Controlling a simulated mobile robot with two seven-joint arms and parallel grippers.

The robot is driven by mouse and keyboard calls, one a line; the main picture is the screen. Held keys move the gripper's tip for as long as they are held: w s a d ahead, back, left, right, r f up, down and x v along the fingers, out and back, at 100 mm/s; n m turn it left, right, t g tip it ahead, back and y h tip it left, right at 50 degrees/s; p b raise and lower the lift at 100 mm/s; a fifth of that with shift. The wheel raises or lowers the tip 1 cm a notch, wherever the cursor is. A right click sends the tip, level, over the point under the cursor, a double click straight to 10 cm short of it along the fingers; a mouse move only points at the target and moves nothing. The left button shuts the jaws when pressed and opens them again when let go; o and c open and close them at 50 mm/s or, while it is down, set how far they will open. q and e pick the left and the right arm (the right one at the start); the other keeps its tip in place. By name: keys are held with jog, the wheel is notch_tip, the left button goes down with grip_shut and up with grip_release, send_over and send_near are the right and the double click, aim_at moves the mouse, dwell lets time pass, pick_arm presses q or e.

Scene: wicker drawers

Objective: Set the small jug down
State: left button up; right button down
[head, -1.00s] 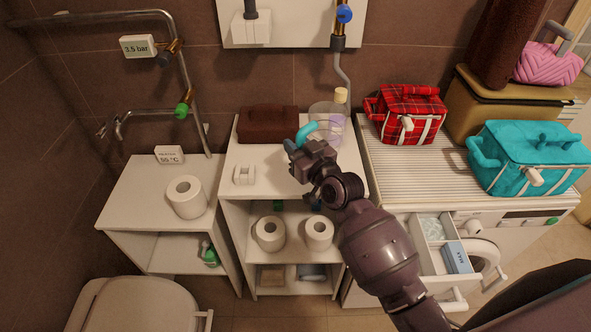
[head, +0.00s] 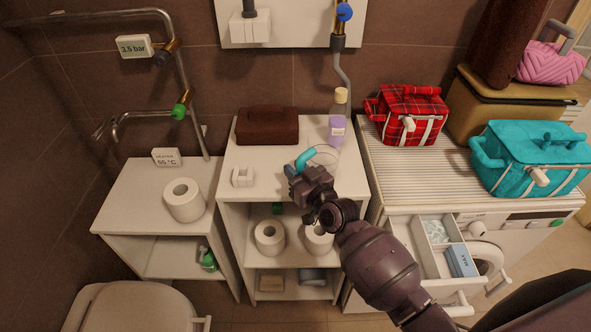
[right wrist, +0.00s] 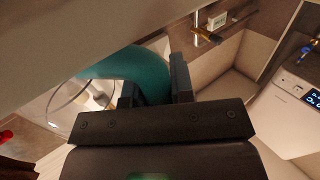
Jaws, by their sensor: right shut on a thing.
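The small jug (head: 326,156) is clear with a teal handle (head: 304,158). In the head view it is over the right part of the middle shelf unit's white top (head: 258,184). My right gripper (head: 296,170) is shut on the handle, at the jug's left. In the right wrist view the teal handle (right wrist: 148,68) is between the fingers of the right gripper (right wrist: 155,88), and the clear jug wall (right wrist: 70,98) shows at left. My arm hides the jug's lower part, so I cannot tell whether its base touches the top. My left gripper is not in view.
A bottle with purple liquid (head: 337,130) stands just behind the jug. A brown bag (head: 267,126) and a small white holder (head: 242,177) are also on the top. A ridged surface with a red plaid bag (head: 407,115) and a teal bag (head: 530,155) lies to the right.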

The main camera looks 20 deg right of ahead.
jog(key=shift+f, duration=0.15)
jog(key=c, duration=1)
grip_release()
jog(key=shift+r, duration=0.25)
jog(key=v, duration=1.2)
jog(key=shift+f, duration=0.1)
